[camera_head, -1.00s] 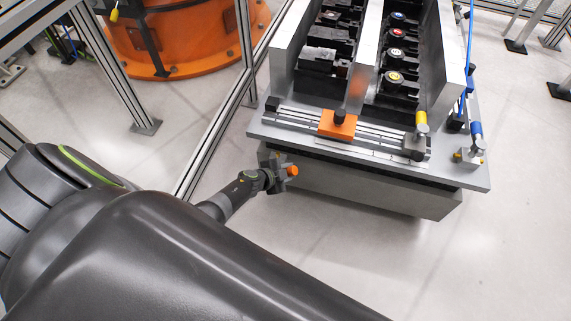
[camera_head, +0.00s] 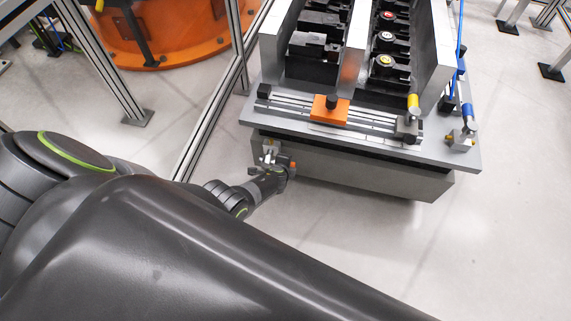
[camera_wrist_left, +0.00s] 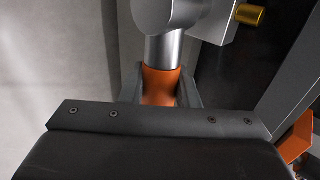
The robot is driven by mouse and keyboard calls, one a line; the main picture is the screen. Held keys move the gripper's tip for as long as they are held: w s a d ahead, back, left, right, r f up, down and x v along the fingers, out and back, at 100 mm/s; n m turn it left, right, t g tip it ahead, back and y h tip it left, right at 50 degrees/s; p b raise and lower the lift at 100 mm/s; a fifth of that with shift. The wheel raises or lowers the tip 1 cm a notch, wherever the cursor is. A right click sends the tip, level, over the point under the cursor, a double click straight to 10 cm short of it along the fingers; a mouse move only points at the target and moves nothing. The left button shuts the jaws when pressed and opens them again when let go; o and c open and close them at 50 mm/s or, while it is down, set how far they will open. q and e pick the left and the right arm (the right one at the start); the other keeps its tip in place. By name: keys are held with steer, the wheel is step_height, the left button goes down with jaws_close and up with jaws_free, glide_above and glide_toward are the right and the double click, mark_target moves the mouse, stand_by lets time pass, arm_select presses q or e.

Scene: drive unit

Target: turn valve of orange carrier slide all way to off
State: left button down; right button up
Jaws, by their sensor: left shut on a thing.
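The orange carrier slide (camera_head: 329,109), with a black knob on top, sits on the silver rail at the front of the drive unit. My left gripper (camera_head: 271,160) is at the unit's front side, below the plate edge and left of the slide. In the left wrist view its dark fingers are shut on an orange-sleeved handle (camera_wrist_left: 161,86). A silver cylindrical valve part (camera_wrist_left: 165,45) rises from the sleeve. The handle's turn position is hard to read, and the fingertips are partly hidden. My right gripper is not in view.
A brass fitting (camera_wrist_left: 250,15) is close by in the left wrist view. A yellow-capped part (camera_head: 413,102) and a blue-capped fitting (camera_head: 467,112) stand at the plate's right. A metal frame post (camera_head: 218,98) stands left of the unit.

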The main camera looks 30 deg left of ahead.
arm_select(q)
steer(key=shift+f, duration=0.1)
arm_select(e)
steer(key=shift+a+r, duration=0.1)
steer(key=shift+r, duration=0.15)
arm_select(q)
steer(key=c, duration=1.1)
jaws_free()
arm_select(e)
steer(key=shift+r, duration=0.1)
